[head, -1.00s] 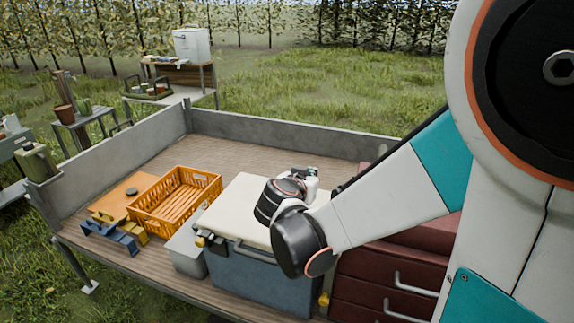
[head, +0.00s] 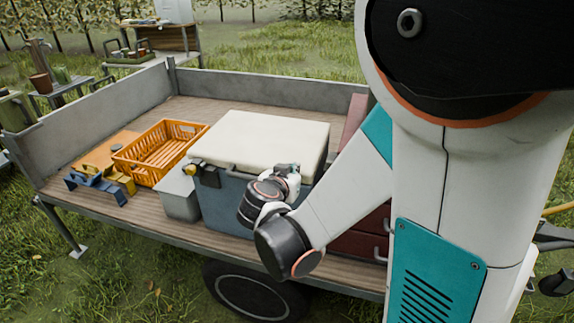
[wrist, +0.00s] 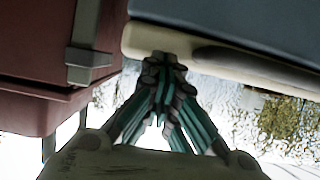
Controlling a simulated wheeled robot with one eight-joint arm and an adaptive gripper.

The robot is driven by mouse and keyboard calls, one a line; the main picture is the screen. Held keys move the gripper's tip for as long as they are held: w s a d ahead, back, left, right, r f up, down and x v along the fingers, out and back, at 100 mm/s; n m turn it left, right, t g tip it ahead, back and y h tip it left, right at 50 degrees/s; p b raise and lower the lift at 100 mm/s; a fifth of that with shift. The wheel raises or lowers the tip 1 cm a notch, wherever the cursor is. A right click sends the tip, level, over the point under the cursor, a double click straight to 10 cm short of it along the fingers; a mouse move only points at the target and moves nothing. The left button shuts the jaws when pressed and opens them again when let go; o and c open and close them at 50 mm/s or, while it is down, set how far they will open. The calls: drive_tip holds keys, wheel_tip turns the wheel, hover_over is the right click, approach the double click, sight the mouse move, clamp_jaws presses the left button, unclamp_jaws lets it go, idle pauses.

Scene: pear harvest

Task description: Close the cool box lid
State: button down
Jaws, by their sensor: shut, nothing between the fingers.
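The cool box (head: 228,200) has a blue-grey body and stands on the trailer bed. Its cream lid (head: 262,138) lies across the top in the head view; I cannot tell if its edge is fully seated. My gripper (head: 291,170) is in front of the box's right part, just below the lid's front edge, and the arm hides some of the box. In the wrist view, my gripper (wrist: 164,62) is shut and empty, its fingertips close to the cream lid (wrist: 220,62) edge; contact is unclear. The blue body (wrist: 250,25) also shows there.
A red drawer cabinet (head: 347,235) stands right of the box, partly hidden by my arm. A grey bin (head: 180,195), an orange crate (head: 160,150) and blue and yellow pieces sit left. Low trailer walls (head: 260,88) edge the bed. The bed behind the crate is bare.

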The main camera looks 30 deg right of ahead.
drive_tip(key=shift+s+a+f+b, duration=0.15)
drive_tip(key=shift+f+b, duration=0.35)
drive_tip(key=shift+f, duration=0.45)
drive_tip(key=shift+r, duration=0.1)
drive_tip(key=s+a+f+p, duration=0.1)
drive_tip(key=s+a+f, duration=0.1)
drive_tip(key=s+a, duration=0.3)
drive_tip(key=shift+s+a+f, duration=0.2)
drive_tip(key=shift+a+f, duration=0.05)
drive_tip(key=shift+r, duration=0.1)
idle(0.3)
drive_tip(key=s+a+r+n+g+y, duration=0.1)
drive_tip(key=s+a+r+n+y, duration=0.3)
drive_tip(key=s, duration=0.3)
drive_tip(key=s+a+r+n+g+y, duration=0.1)
drive_tip(key=s+a+r+n+y, duration=0.3)
drive_tip(key=s, duration=0.3)
drive_tip(key=shift+n+y, duration=0.5)
drive_tip(key=shift+y, duration=0.3)
